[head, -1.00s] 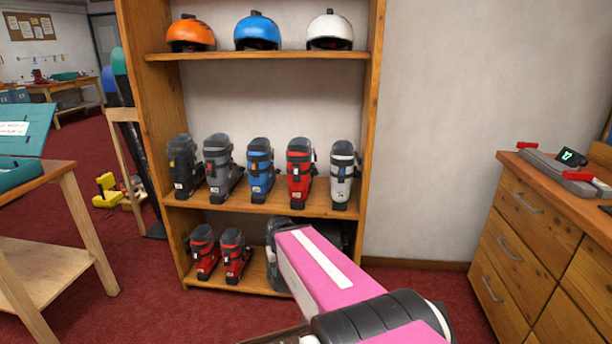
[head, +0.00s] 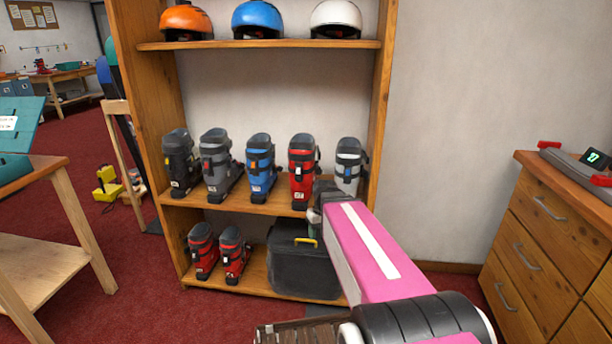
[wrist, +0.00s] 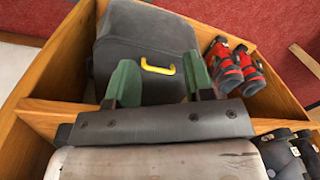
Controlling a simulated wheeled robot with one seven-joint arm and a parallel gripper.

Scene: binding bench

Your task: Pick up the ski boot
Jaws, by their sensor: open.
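Ski boots stand in a row on the middle shelf: a black one (head: 180,163), a grey one (head: 219,165), a blue one (head: 260,168), a red one (head: 303,168) and a white-grey one (head: 348,165). Two smaller red boots (head: 203,252) stand on the bottom shelf; they also show in the wrist view (wrist: 232,67). I cannot tell which boot is meant. My gripper (wrist: 160,82) is open and empty, its green fingers apart. In the head view it is mostly hidden by my arm, in front of the shelf near the red and white-grey boots.
A black case (head: 300,262) with a yellow handle sits on the bottom shelf; in the wrist view it lies beyond my fingers. Helmets (head: 257,20) line the top shelf. A wooden drawer cabinet (head: 545,240) stands right, a workbench (head: 45,260) left. Red carpet separates them.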

